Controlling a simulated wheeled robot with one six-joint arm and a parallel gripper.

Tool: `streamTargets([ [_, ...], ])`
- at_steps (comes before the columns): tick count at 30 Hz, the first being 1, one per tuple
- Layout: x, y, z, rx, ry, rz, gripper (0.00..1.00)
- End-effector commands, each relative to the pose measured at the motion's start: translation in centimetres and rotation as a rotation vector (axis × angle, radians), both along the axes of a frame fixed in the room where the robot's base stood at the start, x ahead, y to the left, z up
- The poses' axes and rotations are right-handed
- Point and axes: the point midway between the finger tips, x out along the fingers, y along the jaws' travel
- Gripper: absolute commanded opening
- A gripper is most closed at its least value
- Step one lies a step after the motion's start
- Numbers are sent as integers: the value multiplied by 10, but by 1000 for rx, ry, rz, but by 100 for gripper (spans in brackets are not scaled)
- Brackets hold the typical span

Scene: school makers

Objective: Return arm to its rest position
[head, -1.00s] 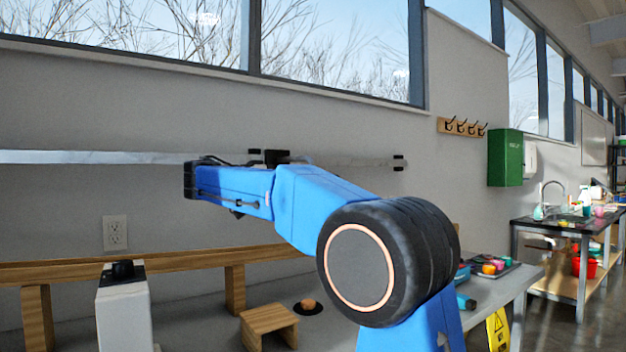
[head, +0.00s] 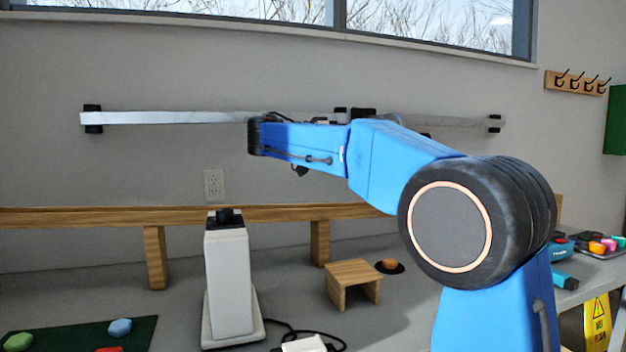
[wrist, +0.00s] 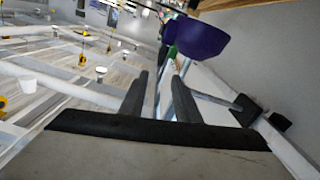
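My blue arm (head: 405,160) is raised over the worktop in the head view, with its large dark round joint at the right. It reaches left to a dark end joint in front of the wall. I cannot pick out my gripper in the head view. In the wrist view my gripper (wrist: 160,78) shows two dark fingers with a gap between their tips and nothing visible held. A purple bowl-like thing (wrist: 202,36) shows beyond the fingertips; its distance is unclear.
A silver rail (head: 170,118) runs behind the arm. Below are a wooden beam (head: 270,214), a white upright device (head: 228,280), a small wooden stand (head: 352,274) and a green mat (head: 60,340) with coloured pieces.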

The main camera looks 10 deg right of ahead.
Motion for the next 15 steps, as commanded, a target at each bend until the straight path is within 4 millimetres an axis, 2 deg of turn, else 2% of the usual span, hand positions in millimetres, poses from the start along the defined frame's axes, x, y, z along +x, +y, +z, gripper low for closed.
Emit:
streamTargets([
  [4,-7,-8,-6,25,38,12,29],
  [7,-20,-24,-22,79,124,40,29],
  [11,-46,-48,-57,184,282,103,29],
  [15,-80,-67,-103,305,445,192,29],
])
